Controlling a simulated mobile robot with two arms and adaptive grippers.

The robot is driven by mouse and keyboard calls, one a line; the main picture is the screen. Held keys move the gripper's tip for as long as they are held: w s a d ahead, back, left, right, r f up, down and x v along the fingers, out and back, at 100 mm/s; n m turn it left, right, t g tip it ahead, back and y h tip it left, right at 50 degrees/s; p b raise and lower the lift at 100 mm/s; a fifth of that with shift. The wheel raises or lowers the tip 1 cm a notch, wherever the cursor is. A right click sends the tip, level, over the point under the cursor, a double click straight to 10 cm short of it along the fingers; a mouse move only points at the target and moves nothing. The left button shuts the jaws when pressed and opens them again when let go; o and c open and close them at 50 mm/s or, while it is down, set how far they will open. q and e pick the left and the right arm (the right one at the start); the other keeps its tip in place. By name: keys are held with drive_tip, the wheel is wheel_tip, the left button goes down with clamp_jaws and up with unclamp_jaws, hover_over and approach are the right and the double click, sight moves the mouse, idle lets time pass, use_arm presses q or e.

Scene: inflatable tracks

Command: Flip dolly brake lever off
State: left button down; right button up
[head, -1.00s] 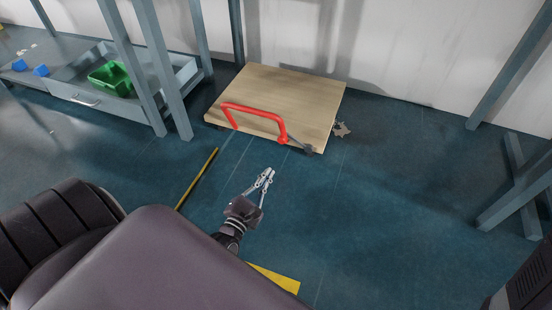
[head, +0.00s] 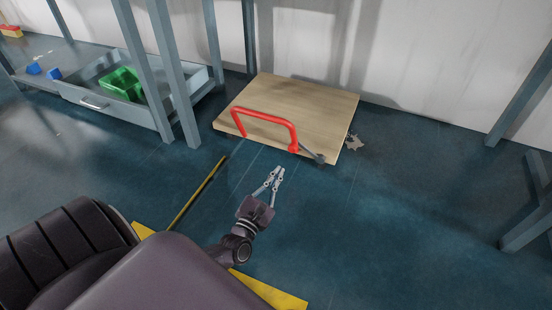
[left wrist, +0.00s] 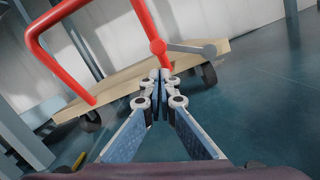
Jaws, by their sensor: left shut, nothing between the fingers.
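A flat wooden dolly (head: 300,100) stands on the dark floor by the wall, with a red U-shaped handle (head: 265,118) along its near edge. A grey lever (head: 313,154) with a rounded end sticks out to the right from a red pivot at the handle's right foot. In the left wrist view the lever (left wrist: 190,49) lies roughly level, just above the dolly edge and a caster. My left gripper (head: 275,175) is shut and empty, in front of the dolly and apart from the lever. In the left wrist view its fingertips (left wrist: 160,76) point below the red pivot. My right gripper is not in view.
A grey rack with an open drawer (head: 90,102) holding a green bin (head: 122,84) stands left of the dolly. A small torn scrap (head: 355,142) lies right of the dolly. The floor to the right is clear up to another rack leg (head: 525,232).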

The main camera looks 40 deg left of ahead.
use_arm(q)
drive_tip(key=b+x, duration=0.2)
drive_tip(key=x, duration=0.4)
drive_tip(key=shift+w, duration=0.3)
drive_tip(key=shift+r, duration=0.1)
